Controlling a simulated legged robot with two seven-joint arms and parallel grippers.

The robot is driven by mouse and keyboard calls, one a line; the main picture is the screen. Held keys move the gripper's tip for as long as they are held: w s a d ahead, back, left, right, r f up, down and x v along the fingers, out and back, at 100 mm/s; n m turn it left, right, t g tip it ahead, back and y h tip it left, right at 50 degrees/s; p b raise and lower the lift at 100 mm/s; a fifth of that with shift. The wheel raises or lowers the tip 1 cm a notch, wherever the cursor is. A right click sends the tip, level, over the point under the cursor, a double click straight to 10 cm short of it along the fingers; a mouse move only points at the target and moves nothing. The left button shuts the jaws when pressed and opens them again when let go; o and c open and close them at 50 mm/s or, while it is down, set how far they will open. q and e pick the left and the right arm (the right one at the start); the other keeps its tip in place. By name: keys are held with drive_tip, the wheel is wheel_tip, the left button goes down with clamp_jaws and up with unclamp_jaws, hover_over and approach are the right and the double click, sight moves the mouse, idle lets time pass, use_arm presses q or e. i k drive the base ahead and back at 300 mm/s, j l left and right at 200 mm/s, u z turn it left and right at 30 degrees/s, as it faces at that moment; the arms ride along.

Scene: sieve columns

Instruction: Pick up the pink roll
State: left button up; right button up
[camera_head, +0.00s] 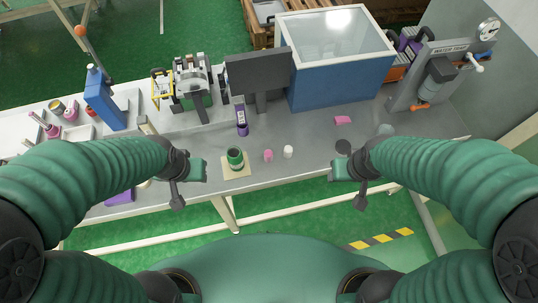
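A small pink cylinder (268,155) stands upright on the grey table, left of a similar white cylinder (288,151). A second pink piece (343,120) lies flat farther back on the table; I cannot tell which of the two is the roll. My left gripper (188,184) is at the table's front edge, left of the pink cylinder and apart from it. My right gripper (349,185) is at the front edge, to its right. Both appear empty; their finger gaps are not clear.
A green-and-black round part (235,158) stands on a beige square (237,168). A purple bottle (241,118) stands behind it. A dark monitor (259,76), a blue glass-topped box (337,58) and a grey test machine (430,78) line the back. The table's middle right is mostly clear.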

sight(268, 153)
drive_tip(key=i+l, duration=0.15)
drive_tip(key=l, duration=0.25)
drive_tip(key=i+l, duration=0.15)
drive_tip(key=l, duration=0.25)
drive_tip(key=i+l, duration=0.15)
drive_tip(key=l, duration=0.25)
